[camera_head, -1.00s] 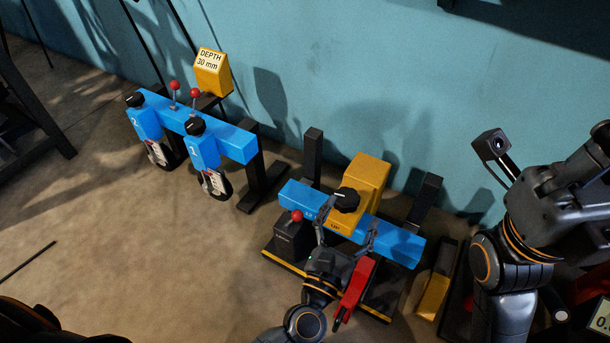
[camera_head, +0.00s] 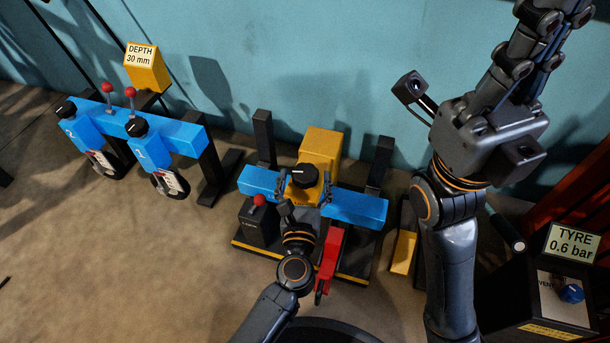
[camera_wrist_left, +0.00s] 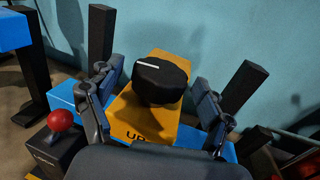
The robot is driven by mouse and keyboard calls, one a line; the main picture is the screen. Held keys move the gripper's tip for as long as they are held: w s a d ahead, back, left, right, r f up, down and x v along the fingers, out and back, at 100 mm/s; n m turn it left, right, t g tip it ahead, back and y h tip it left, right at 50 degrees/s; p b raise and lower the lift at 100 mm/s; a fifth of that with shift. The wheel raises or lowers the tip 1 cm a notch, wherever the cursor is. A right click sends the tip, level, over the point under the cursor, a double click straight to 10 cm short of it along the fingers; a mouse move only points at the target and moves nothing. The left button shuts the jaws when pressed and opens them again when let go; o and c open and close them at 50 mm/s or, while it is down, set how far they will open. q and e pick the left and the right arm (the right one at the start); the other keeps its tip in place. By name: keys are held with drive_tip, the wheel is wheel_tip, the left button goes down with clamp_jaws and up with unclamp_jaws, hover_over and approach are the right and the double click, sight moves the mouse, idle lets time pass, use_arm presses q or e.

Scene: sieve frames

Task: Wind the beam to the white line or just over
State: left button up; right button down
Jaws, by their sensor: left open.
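The blue beam (camera_head: 355,208) runs across a yellow block (camera_head: 322,150) on a dark stand. A black knob (camera_head: 304,175) with a white pointer mark sits on the block; it also shows in the left wrist view (camera_wrist_left: 160,82). My left gripper (camera_head: 305,186) is open, with one finger on each side of the knob; I cannot tell whether they touch it. In the left wrist view its fingers (camera_wrist_left: 152,88) are spread wide. My right gripper (camera_head: 535,35) is raised at the top right, away from the beam. I cannot make out a separate white line on the stand.
A red-knobbed lever (camera_head: 259,200) stands left of my left wrist, and a red handle (camera_head: 330,258) right of it. Another blue bar (camera_head: 185,138) with two gauges and a "DEPTH 30 mm" sign (camera_head: 147,67) is at left. A "TYRE 0.6 bar" box (camera_head: 570,245) is at right.

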use_arm(q)
drive_tip(key=shift+w, duration=0.65)
drive_tip(key=c, duration=1.2)
drive_tip(key=shift+m+h, duration=0.3)
drive_tip(key=shift+h, duration=0.2)
